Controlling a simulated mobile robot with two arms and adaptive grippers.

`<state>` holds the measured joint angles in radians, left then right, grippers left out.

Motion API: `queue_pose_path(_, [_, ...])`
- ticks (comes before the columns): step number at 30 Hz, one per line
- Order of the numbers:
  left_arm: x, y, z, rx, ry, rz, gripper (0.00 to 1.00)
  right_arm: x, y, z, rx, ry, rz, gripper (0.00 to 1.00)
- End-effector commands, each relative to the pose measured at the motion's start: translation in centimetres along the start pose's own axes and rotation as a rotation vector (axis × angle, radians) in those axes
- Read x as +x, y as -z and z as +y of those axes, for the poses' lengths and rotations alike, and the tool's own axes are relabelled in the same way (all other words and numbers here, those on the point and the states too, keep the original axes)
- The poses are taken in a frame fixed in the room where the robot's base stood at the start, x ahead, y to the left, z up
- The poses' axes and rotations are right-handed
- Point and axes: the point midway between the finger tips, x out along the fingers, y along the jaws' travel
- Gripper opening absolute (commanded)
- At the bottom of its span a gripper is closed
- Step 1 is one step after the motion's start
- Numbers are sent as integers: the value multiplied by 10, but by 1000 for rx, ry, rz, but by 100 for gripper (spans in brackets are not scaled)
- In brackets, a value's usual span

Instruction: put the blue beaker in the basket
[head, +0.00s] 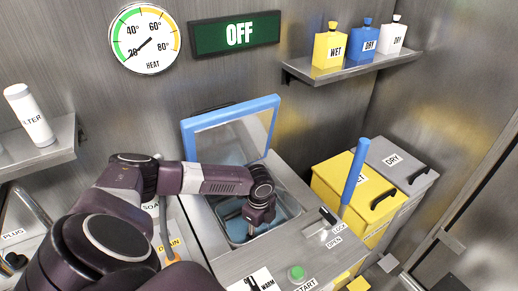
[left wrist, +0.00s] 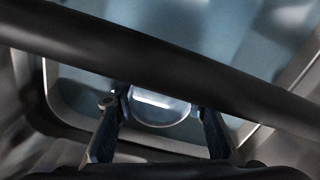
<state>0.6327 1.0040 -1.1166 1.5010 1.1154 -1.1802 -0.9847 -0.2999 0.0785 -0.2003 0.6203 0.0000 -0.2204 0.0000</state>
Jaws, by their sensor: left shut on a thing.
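My left gripper (head: 257,216) reaches down into the open metal basin (head: 297,207) of the machine with the blue-framed lid. In the left wrist view, its two fingers (left wrist: 160,122) are on either side of a round, clear bluish rim (left wrist: 160,106), which looks like the blue beaker, and the gripper is shut on it. The beaker's lower part is hidden. A dark bar (left wrist: 180,68), perhaps a basket handle, crosses in front of the camera. I cannot clearly make out a basket in the head view. My right gripper is not in view.
The blue-framed lid (head: 190,143) stands open behind the basin. A blue lever (head: 354,170) rises at the right, near the LOCK/OPEN label. Yellow WET (head: 345,195) and grey DRY (head: 398,165) bins stand farther right. A green START button (head: 296,272) is in front.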

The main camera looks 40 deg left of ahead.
Motion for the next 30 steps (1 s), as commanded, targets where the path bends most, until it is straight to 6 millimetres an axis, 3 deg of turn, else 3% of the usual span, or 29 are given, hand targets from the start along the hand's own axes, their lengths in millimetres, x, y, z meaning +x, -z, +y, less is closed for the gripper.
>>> queue_pose_path(3, [3,0,0,-1,0,0,17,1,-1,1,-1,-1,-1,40])
queue_pose_path(4, [3,0,0,-1,0,0,40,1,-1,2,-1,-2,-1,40])
queue_pose_path(9, [2,0,0,0,0,0,56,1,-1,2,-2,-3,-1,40])
queue_pose_path(20, [-5,0,-1,-1,1,0,56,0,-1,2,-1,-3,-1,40])
queue_pose_path(30, [-72,0,-1,1,4,0,56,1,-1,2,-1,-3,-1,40])
